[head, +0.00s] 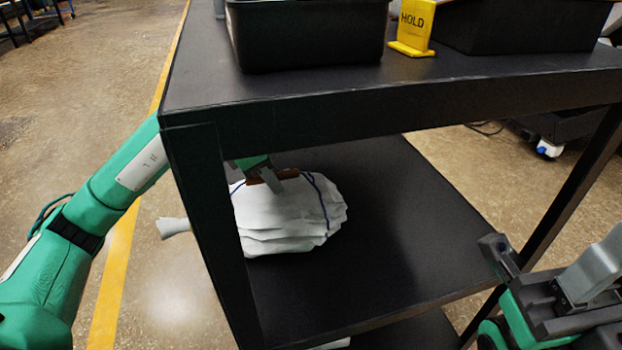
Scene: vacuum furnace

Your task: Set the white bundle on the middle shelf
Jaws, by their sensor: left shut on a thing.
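The white bundle (285,215) is a stack of folded white cloth with a dark blue line and a brownish part at its top. It is over the left part of the middle shelf (390,240), behind the front-left leg. A white end of it sticks out left of that leg. My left gripper (268,178) is shut on the bundle's top, and the leg hides part of my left wrist. I cannot tell whether the bundle's underside touches the shelf. My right gripper (545,268) is at the lower right, outside the rack, open and empty.
The black rack's top shelf (330,92) overhangs the bundle. It carries two black bins (305,40) (520,25) and a yellow HOLD sign (412,25). The middle shelf is bare right of the bundle. Something white (335,344) shows low down, below the middle shelf.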

